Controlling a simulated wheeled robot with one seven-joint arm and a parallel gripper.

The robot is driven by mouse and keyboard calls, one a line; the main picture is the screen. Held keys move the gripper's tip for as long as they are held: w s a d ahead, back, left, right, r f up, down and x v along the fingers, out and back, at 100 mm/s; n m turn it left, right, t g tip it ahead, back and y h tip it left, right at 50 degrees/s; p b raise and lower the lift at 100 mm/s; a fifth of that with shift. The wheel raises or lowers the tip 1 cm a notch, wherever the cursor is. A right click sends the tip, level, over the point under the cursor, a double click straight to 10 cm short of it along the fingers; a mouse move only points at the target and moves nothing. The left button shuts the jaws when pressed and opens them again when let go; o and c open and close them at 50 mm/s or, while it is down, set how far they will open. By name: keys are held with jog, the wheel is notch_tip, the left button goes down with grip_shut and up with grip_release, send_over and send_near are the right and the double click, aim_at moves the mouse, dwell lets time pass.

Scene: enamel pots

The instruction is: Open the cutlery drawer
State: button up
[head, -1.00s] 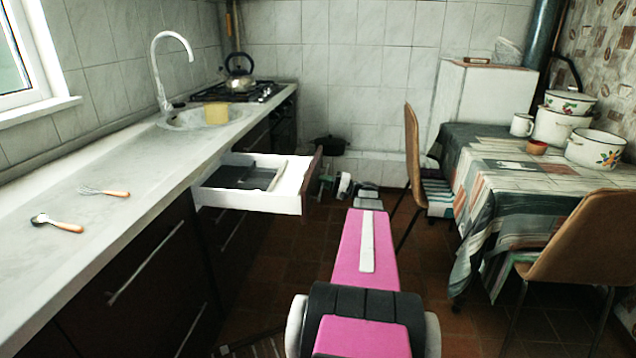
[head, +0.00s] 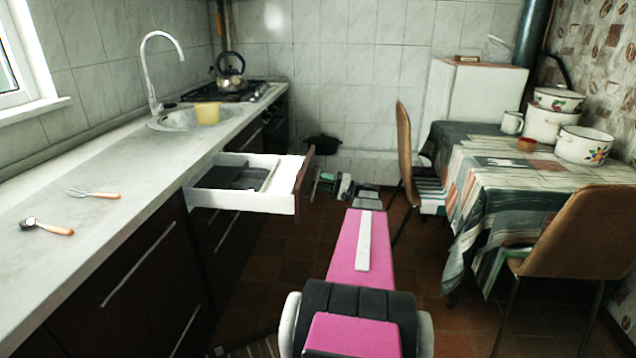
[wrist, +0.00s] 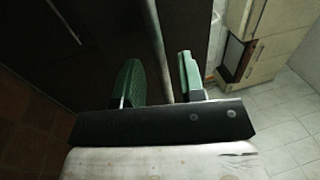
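The cutlery drawer (head: 246,203) stands pulled well out from the dark lower cabinets in the head view. Its white walls and grey insert show, and its dark front (head: 304,180) faces right. My gripper (head: 334,184) is low beside that front, on its right, small in this view. In the wrist view its two green fingers (wrist: 162,82) stand apart on either side of a long grey bar handle (wrist: 154,40). Gaps show between the bar and the fingers, so the gripper looks open. The handle is not clearly visible in the head view.
A cloth-covered table (head: 480,180) with enamel pots (head: 583,145) and chairs (head: 585,235) stand at right. Floor between is mostly clear.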

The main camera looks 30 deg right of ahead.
jog(key=v, duration=0.7)
jog(key=shift+s+d, duration=0.2)
jog(key=shift+d, duration=0.15)
jog(key=shift+f, duration=0.15)
